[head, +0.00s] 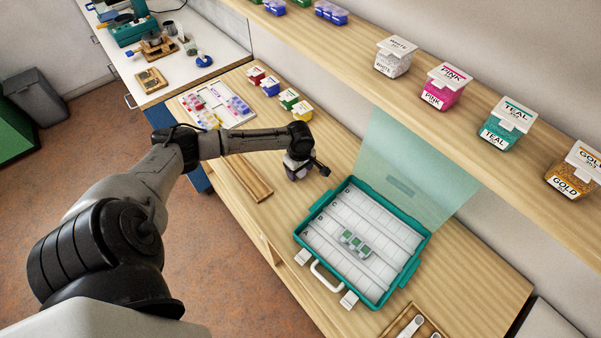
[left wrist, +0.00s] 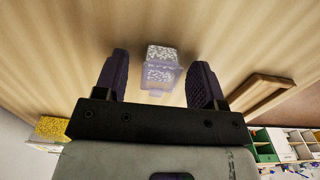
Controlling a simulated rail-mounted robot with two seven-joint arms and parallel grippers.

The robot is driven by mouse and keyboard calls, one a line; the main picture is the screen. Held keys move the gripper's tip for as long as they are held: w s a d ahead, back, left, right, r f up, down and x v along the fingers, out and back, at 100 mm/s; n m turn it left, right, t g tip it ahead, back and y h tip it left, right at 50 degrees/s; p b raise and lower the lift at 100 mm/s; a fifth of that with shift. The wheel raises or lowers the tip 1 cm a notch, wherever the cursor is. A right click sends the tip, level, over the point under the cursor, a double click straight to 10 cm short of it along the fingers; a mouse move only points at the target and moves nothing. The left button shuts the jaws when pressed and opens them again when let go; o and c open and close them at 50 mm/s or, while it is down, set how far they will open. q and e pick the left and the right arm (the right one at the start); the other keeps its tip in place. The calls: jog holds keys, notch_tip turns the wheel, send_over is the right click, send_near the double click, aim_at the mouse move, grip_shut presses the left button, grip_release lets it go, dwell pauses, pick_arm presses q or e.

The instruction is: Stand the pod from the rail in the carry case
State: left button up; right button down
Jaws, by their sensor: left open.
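A small clear pod (left wrist: 160,74) with whitish speckled beads and a lavender tint shows between the fingers in the left wrist view. It looks to be at the wooden bench top; whether it touches the wood is unclear. My left gripper (left wrist: 160,62) is open around it, with a gap on each side. In the head view the left gripper (head: 302,169) is over the bench, left of the carry case, and mostly hides the pod. The teal carry case (head: 424,238) lies open, its clear lid (head: 412,165) raised behind. A short row of green-and-white pods (head: 356,243) stands inside. My right gripper is out of view.
A wooden rail (head: 247,181) lies left of the gripper. Colored boxes (head: 270,87) and a bead board (head: 217,104) are farther back. A shelf with labelled jars (head: 442,87) overhangs the bench. A wooden tray (head: 414,321) lies at the front right.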

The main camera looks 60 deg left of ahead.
pick_arm(q)
jog(key=shift+c, duration=0.4)
jog(key=c, duration=1)
jog(key=shift+r, duration=0.1)
